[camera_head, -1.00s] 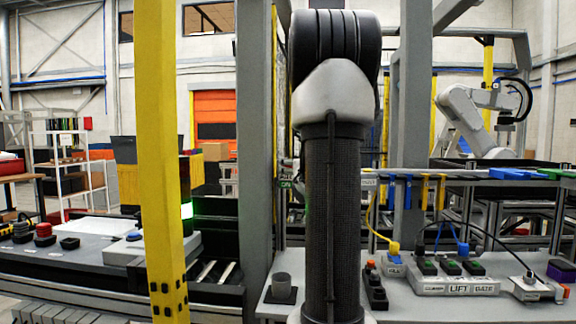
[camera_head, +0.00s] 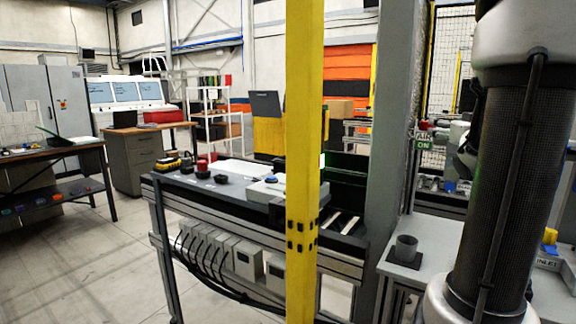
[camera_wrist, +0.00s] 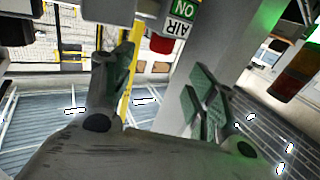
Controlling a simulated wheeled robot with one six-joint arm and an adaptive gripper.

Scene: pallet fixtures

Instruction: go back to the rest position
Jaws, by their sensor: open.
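My gripper (camera_wrist: 160,98) shows in the wrist view with its two fingers spread wide apart. Nothing is held between the fingers. Beyond them are a yellow post (camera_wrist: 131,55) and a light grey column. A green-and-white AIR ON sign (camera_wrist: 184,18) and a red knob (camera_wrist: 161,43) are just above and beyond the fingers. In the head view my arm stands upright at the right, and my gripper cannot be made out there. The AIR ON sign also shows in the head view (camera_head: 423,142), left of my arm.
A yellow post (camera_head: 303,160) and a grey column (camera_head: 398,110) stand close in front. A control bench (camera_head: 225,190) with buttons is left of the post. Open floor (camera_head: 110,260) lies at the left.

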